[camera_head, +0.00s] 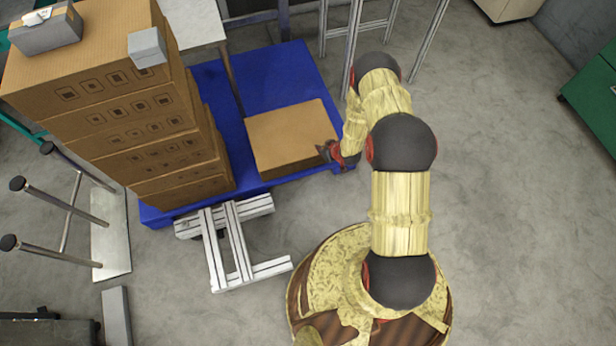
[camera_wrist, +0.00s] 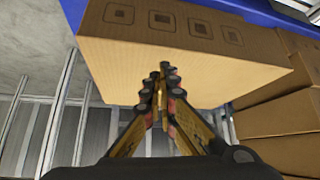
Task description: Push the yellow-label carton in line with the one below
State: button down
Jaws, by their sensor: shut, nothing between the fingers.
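A brown carton (camera_head: 290,135) lies on the right part of the blue pallet, apart from the tall stack. No yellow label shows on it, and I cannot tell from above whether another carton is under it. My gripper (camera_head: 325,152) is at its right side, near the front corner. In the wrist view the carton (camera_wrist: 225,72) fills the upper middle, with a row of dark square marks on one face. My gripper (camera_wrist: 163,70) is shut and empty, its fingertips in front of the plain tan face. I cannot tell whether they touch it.
A tall carton stack (camera_head: 150,130) stands on the left of the blue pallet (camera_head: 265,80), with small grey boxes (camera_head: 147,47) on top. A white slatted frame (camera_head: 232,240) lies before the pallet. Metal legs (camera_head: 340,30) stand behind. Floor at right (camera_head: 510,200) is clear.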

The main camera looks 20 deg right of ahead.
jog(key=t+y+b, duration=0.1)
send_near(305, 166)
notch_tip(305, 166, down, 5)
jog(key=a+f+t+y+b, duration=0.1)
jog(key=t+b, duration=0.1)
jog(key=b, duration=0.1)
jog(key=a+f+t+y+b, duration=0.2)
jog(key=b, duration=0.1)
jog(key=shift+s+a+f+t, duration=0.15)
jog(key=shift+s+t, duration=0.25)
dwell(1.0)
jog(key=shift+w, duration=5.05)
jog(key=shift+s+p, duration=0.65)
jog(key=shift+s, duration=3.1)
